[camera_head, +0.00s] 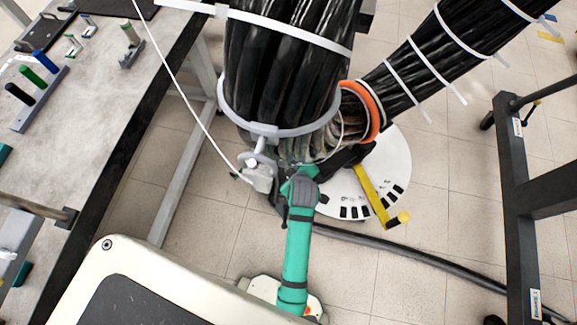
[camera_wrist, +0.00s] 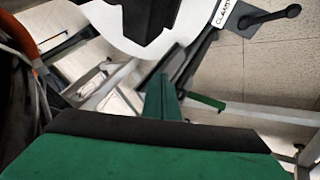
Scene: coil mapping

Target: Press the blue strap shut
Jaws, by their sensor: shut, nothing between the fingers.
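No blue strap shows clearly in either view. A small blue-grey piece (camera_head: 550,17) sits by the end of a pale band at the far upper right in the head view; I cannot tell if it is the strap. My gripper (camera_head: 352,155) is a dark shape at the end of my green arm, close under the orange ring (camera_head: 373,108). It is shut and empty. Its fingertips are hard to make out, and contact with the cables cannot be told.
A thick black cable bundle (camera_head: 285,60) with pale bands stands in the middle; another (camera_head: 430,65) runs upper right. A workbench (camera_head: 90,85) stands left, a dark frame (camera_head: 510,180) right. A black cable (camera_head: 400,252) crosses the floor. The white disc (camera_head: 385,165) lies below the joint.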

